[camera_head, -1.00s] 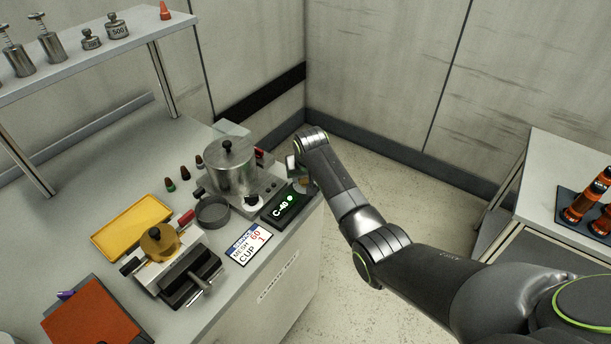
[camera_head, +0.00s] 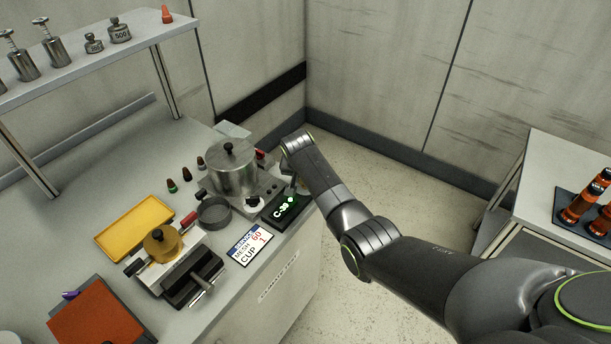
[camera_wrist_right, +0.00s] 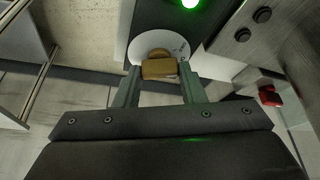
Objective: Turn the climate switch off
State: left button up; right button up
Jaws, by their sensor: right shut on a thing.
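The climate switch is a brown knob (camera_wrist_right: 158,69) on a round white dial (camera_wrist_right: 150,44), seen in the right wrist view. My right gripper (camera_wrist_right: 160,82) has its two fingers on either side of the knob and is shut on it. A green light (camera_wrist_right: 190,2) also glows at the top of the right wrist view. In the head view my right wrist hides most of the knob. My left gripper is not in view.
A metal pot (camera_head: 232,169) stands on a base just left of the display box. A dark ring cup (camera_head: 214,213), a label card (camera_head: 250,245), a yellow tray (camera_head: 134,228) and a clamp device (camera_head: 170,257) are further left. Open floor lies right of the bench.

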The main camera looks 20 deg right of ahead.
jog(key=shift+w+m+h+b, duration=0.1)
jog(key=shift+m+h+b, duration=0.25)
jog(key=shift+m, duration=0.85)
jog(key=shift+a+m+g+h+b, duration=0.1)
jog(key=shift+m+g+h+b, duration=0.35)
jog(key=shift+m, duration=0.55)
jog(key=o, duration=1)
jog(key=shift+a+r, duration=0.15)
jog(key=shift+r, duration=0.4)
jog(key=b+v, duration=0.1)
jog(key=v, duration=1.5)
jog(key=shift+r+b, duration=0.2)
jog(key=shift+b, duration=0.1)
